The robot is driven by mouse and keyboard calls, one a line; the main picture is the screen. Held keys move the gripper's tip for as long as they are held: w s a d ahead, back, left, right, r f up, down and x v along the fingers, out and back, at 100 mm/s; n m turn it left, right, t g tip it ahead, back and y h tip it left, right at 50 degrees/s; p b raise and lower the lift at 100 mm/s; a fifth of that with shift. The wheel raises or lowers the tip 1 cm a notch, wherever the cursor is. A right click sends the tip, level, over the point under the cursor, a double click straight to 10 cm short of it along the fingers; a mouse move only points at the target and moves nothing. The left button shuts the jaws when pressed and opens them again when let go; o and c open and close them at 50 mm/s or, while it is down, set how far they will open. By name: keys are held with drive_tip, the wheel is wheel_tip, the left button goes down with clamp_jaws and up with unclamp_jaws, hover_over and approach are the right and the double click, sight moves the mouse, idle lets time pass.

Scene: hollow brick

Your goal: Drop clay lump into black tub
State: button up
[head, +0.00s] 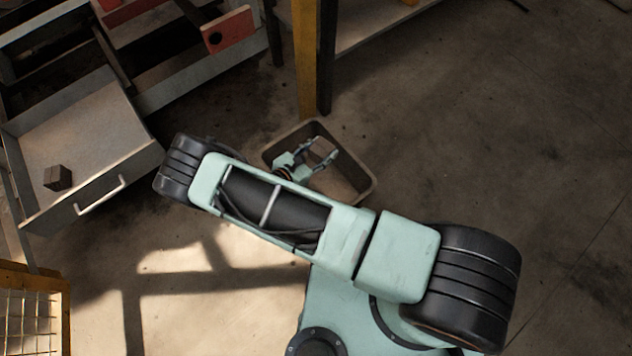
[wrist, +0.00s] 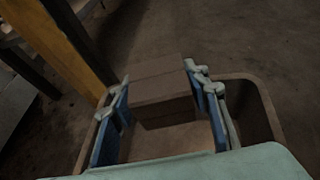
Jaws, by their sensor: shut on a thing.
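My gripper (head: 322,154) is over the tub (head: 364,168), with its fingers shut on a grey-brown block, which I take as the clay lump (head: 318,144). In the wrist view the lump (wrist: 157,78) sits between the two blue-padded fingers (wrist: 160,92). The open tub is rectangular and looks dark brown rather than black; its wall (wrist: 262,108) shows around the gripper in the wrist view. The lump appears above the tub's inside. I cannot tell how high it is held. My arm covers the near-left part of the tub in the head view.
A yellow post (head: 306,60) stands right behind the tub. An open grey drawer (head: 95,125) at left holds a small dark block (head: 58,177). A yellow-framed wire cage (head: 35,310) stands at lower left. The floor (head: 480,130) at right is clear.

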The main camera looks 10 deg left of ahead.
wheel_tip(320, 180, down, 6)
drive_tip(key=b, duration=0.4)
drive_tip(key=shift+r, duration=0.15)
drive_tip(key=o, duration=1.4)
drive_tip(key=shift+c, duration=0.2)
drive_tip(key=v, duration=1.2)
